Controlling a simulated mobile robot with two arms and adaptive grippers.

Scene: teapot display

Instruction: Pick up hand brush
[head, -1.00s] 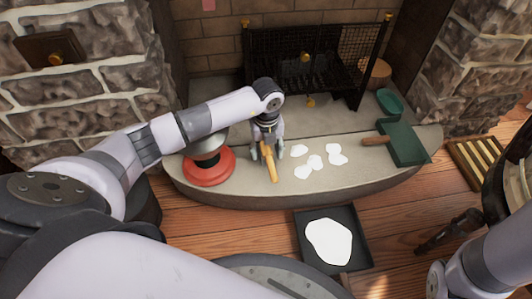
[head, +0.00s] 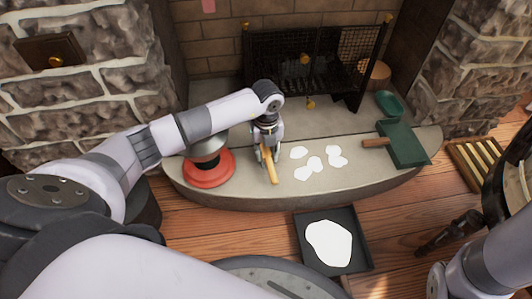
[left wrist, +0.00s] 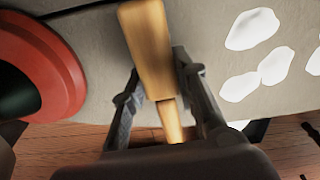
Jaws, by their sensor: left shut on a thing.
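The hand brush shows as a tan wooden handle (head: 269,170) at the front of the stone hearth, right of a red round base. My left gripper (head: 267,152) points down over the hearth and is shut on the brush, one finger on each side of the handle. In the left wrist view the wooden handle (left wrist: 148,48) runs from top centre down between the two fingers (left wrist: 160,100). The bristles are not visible, and I cannot tell whether the brush is clear of the hearth. My right gripper is not in view; only part of that arm shows at lower right.
The red round base (head: 208,168) stands close left of the gripper. White patches (head: 315,165) lie to its right, then a green dustpan (head: 405,145). A black fire screen (head: 310,65) stands behind. A dark tray (head: 355,256) with a white patch lies on the floor.

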